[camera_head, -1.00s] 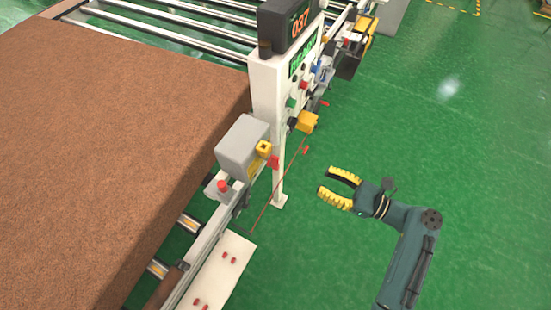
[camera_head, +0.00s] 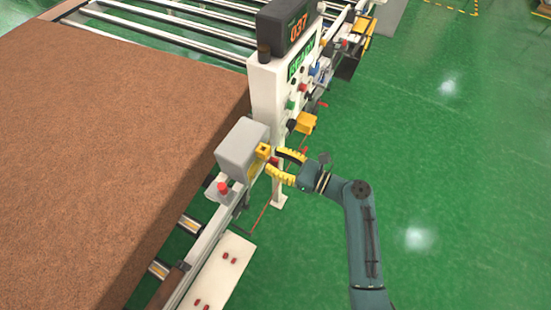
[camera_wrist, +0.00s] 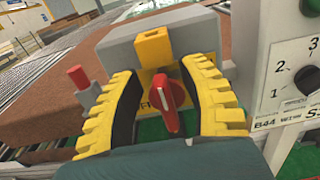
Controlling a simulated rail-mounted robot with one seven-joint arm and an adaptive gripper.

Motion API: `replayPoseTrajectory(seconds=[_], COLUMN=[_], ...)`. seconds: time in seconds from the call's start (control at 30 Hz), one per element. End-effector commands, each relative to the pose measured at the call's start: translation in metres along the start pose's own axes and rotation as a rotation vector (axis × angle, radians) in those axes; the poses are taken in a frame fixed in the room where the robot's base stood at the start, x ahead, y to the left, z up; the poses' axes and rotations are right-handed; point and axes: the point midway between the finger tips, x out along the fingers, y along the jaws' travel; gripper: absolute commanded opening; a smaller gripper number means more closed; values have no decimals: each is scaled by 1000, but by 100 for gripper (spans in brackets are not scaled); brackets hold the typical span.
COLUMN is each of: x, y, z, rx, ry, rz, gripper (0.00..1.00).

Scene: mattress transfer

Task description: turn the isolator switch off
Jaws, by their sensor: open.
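The isolator switch is a red rotary handle (camera_wrist: 168,100) on a yellow plate, on the front of a grey box (camera_head: 243,147). In the wrist view the handle stands roughly upright, tilted slightly. A yellow block (camera_wrist: 153,47) sits above it on the box. My gripper (camera_head: 273,160) has yellow ribbed fingers. In the wrist view (camera_wrist: 168,92) the fingers are open, one on each side of the red handle, and I see no clear contact.
A red button (camera_head: 222,187) stands left of the box on the rail. A white control panel (camera_head: 268,95) with buttons and a display rises just behind and right. A brown mattress (camera_head: 110,130) fills the left. Green floor on the right is clear.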

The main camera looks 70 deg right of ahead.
Motion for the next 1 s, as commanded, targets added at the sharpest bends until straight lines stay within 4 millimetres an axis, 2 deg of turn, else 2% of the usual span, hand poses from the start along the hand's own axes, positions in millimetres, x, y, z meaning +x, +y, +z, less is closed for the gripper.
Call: replayPoseTrajectory(seconds=[0.03,0.23,0.77,1.0], x=[0,0,0,0], y=[0,0,1,4], z=[0,0,0,0], rx=[0,0,-17,-116], ry=[0,0,0,0], rz=[0,0,1,1], gripper=[39,1,0,0])
